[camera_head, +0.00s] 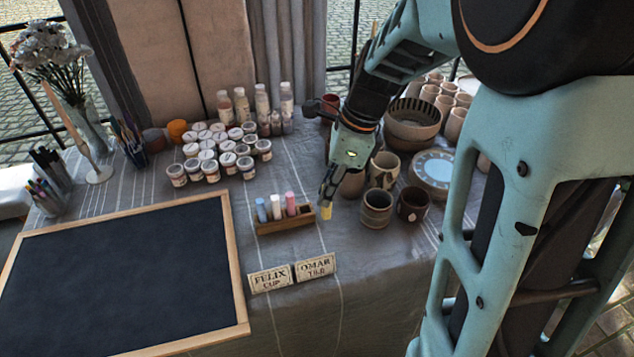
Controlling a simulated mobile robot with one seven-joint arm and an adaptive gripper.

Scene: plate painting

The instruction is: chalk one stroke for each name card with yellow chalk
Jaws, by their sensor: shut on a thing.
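My gripper (328,195) is shut on a yellow chalk (326,211), held pointing down just right of the wooden chalk holder (270,226). The holder carries a blue chalk (261,210), a white chalk (276,207) and a pink chalk (290,203). Two name cards stand side by side in front of the holder: the FELIX CUP card (270,279) and the OMAR card (315,267), whose lower word is too small to read surely. The blackboard (120,275) with a wooden frame lies at the left; its dark surface shows no strokes.
Several paint jars (208,155) and bottles (262,101) stand behind the holder. Mugs (377,208), bowls (412,122) and a blue-centred plate (433,168) are right of my gripper. A flower vase (90,130) and brush cups (50,170) stand far left. Bare cloth lies around the cards.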

